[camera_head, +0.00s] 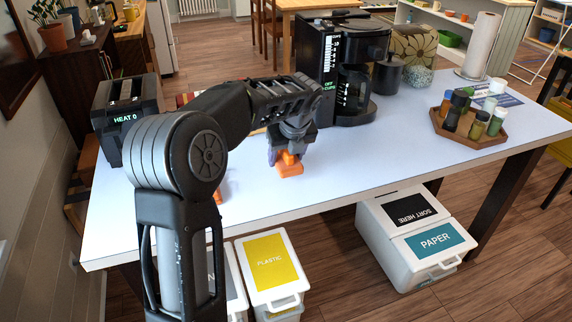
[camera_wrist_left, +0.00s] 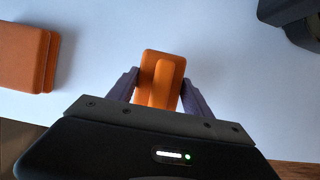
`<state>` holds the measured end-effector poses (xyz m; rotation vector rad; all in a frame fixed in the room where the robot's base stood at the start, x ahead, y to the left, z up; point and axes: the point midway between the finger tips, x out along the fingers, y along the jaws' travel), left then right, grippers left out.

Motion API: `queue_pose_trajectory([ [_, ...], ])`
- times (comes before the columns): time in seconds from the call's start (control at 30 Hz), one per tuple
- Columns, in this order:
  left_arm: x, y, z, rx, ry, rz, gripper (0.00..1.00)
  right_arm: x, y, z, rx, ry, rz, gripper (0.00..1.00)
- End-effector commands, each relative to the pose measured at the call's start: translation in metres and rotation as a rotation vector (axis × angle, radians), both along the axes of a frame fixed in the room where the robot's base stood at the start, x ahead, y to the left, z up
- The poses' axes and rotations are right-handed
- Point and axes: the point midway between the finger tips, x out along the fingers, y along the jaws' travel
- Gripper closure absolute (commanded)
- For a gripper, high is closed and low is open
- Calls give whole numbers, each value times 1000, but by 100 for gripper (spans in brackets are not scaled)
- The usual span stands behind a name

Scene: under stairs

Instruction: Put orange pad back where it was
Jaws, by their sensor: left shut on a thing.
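The orange pad (camera_head: 290,168) is at the tabletop near the middle of the table's front half. My left gripper (camera_head: 285,155) is over it, with the jaws shut on the pad's raised middle part. In the left wrist view the orange pad (camera_wrist_left: 162,68) sits between the two purple-grey fingers of my left gripper (camera_wrist_left: 160,92). I cannot tell whether the pad touches the table. Another orange block (camera_wrist_left: 28,58) lies to the left in the wrist view; in the head view only a sliver of it (camera_head: 218,195) shows beside my arm. My right gripper is not in view.
On the white table (camera_head: 350,180) stand a black toaster (camera_head: 122,115) at left, a black coffee maker (camera_head: 345,60) behind the gripper, and a wooden tray (camera_head: 470,137) of several jars at right. The table's front middle is clear. Bins (camera_head: 270,262) stand below.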

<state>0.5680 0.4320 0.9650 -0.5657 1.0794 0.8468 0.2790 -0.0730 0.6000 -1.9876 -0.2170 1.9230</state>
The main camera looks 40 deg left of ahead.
Motion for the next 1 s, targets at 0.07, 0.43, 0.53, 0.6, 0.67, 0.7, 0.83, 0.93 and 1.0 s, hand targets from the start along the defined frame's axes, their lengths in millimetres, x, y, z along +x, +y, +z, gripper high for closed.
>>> queue_pose_trajectory([
  [0.07,-1,0,-13,-1,4,0,86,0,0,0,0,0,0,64],
  [0.43,0,0,-29,0,0,0,86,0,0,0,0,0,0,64],
  [0.53,0,0,-31,0,1,0,86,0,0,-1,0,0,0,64],
  [0.6,0,0,-33,0,1,0,41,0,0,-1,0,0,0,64],
  [0.67,0,0,-32,0,1,0,36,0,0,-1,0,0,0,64],
  [0.7,0,0,-32,0,1,0,33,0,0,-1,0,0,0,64],
  [0.83,0,0,-32,0,1,0,22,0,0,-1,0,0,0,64],
  [0.93,0,0,-32,0,1,0,20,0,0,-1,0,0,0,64],
  [1.0,0,0,-32,0,1,0,20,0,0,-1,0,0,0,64],
])
